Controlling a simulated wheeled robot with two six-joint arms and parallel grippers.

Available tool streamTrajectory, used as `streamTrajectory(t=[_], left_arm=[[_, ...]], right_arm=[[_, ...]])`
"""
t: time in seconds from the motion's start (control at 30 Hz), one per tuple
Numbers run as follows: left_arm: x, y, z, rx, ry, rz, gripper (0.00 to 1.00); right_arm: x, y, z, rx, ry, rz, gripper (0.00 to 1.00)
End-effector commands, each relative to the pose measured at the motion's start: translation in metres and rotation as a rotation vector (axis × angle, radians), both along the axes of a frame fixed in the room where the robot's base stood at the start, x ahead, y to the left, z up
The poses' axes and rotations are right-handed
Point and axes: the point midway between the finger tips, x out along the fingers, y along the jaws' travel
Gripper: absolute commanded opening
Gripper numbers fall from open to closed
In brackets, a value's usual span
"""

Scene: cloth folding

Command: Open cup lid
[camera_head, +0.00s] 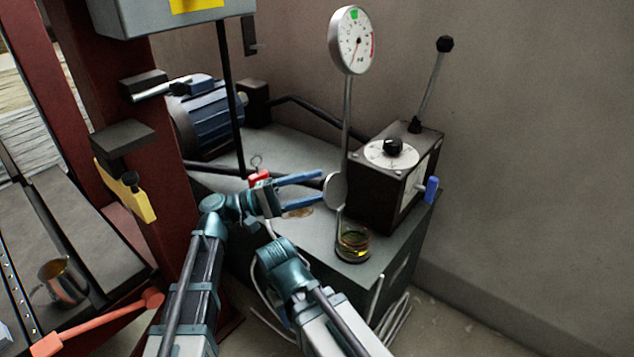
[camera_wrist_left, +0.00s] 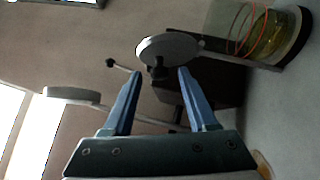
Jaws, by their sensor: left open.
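A glass cup (camera_head: 352,244) with yellowish liquid stands on the grey cabinet top near its front edge. A round pale lid (camera_head: 335,190) stands tilted up above it; where it joins the cup is unclear. In the left wrist view, the cup (camera_wrist_left: 262,32) is at the upper right and the lid (camera_wrist_left: 168,48) is just beyond the fingertips. My left gripper (camera_head: 322,187) has its blue fingers spread, pointing at the lid in the head view. The wrist view shows the gripper (camera_wrist_left: 160,74) open with nothing held; contact with the lid cannot be told. My right gripper is not in view.
A black box (camera_head: 384,180) with a dial and lever stands behind the cup. A round gauge (camera_head: 354,40) rises on a thin pipe. A blue motor (camera_head: 206,118) is at the back left. A metal cup (camera_head: 62,280) stands at the lower left. Loose cables hang in front.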

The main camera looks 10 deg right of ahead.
Motion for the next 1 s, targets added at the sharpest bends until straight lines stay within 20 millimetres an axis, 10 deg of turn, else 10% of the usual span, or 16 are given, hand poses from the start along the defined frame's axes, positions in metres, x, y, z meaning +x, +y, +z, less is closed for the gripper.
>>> streamTrajectory(t=[0.47, 0.8, 1.0], left_arm=[[-0.0010, -0.0108, 0.0022, 0.000, 0.000, 0.000, 0.58], [-0.0010, -0.0106, 0.0022, 0.000, 0.000, 0.001, 0.00], [-0.0010, -0.0106, 0.0021, 0.001, 0.000, 0.001, 0.00]], right_arm=[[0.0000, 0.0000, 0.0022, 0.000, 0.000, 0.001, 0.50], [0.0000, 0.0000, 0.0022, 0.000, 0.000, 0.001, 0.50], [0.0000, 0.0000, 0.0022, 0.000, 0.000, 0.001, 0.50]])
